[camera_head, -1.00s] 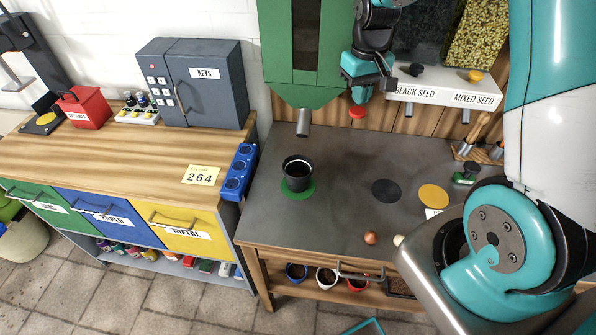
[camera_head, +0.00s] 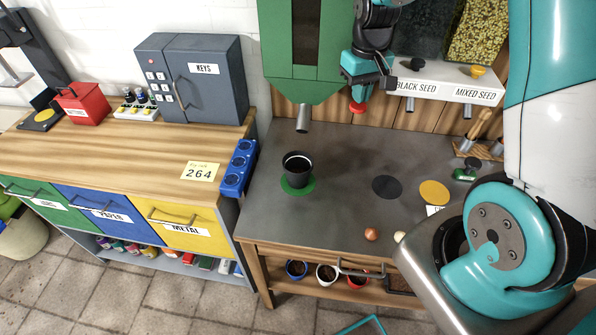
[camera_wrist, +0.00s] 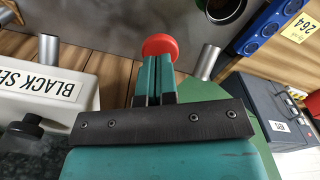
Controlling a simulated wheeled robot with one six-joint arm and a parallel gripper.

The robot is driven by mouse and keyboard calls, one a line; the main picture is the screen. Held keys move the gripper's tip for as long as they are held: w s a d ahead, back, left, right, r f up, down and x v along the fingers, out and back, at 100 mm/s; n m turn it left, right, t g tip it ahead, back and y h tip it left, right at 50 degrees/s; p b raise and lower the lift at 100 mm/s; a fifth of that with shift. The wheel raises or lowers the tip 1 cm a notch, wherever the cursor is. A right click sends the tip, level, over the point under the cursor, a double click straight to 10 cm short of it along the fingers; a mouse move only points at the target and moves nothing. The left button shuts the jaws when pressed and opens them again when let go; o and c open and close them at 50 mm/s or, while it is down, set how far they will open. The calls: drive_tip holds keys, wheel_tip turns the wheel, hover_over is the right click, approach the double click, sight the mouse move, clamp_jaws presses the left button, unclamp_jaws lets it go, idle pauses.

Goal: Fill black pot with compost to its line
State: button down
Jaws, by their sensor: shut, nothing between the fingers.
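The black pot (camera_head: 297,172) stands upright on a green disc (camera_head: 298,188) on the grey bench. Its inside is dark, and I cannot read its fill level or line. Above and behind it hangs a green dispenser (camera_head: 300,85) with a metal spout (camera_head: 303,118), which also shows in the wrist view (camera_wrist: 206,62). My gripper (camera_head: 359,97) is shut and empty, right of the dispenser. A red knob (camera_head: 358,107) is just at its fingertips; in the wrist view the knob (camera_wrist: 158,45) lies beyond the shut fingers (camera_wrist: 154,72). I cannot tell whether they touch.
The white seed dispensers, black seed (camera_head: 418,85) and mixed seed (camera_head: 474,93), hang right of my gripper. A black disc (camera_head: 386,189) and a yellow disc (camera_head: 434,193) lie on the bench. The middle of the bench is clear.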

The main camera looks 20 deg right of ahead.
sight(358, 112)
drive_tip(key=shift+f+b, duration=1.85)
drive_tip(key=shift+f, duration=1.05)
drive_tip(key=shift+s+r, duration=0.1)
drive_tip(key=shift+r, duration=0.1)
wheel_tip(358, 112, up, 7)
drive_tip(key=p, duration=0.6)
drive_tip(key=shift+f, duration=0.3)
drive_tip(key=shift+f, duration=0.1)
drive_tip(key=shift+f+b, duration=2.45)
drive_tip(key=shift+f, duration=0.85)
drive_tip(key=shift+r, duration=0.1)
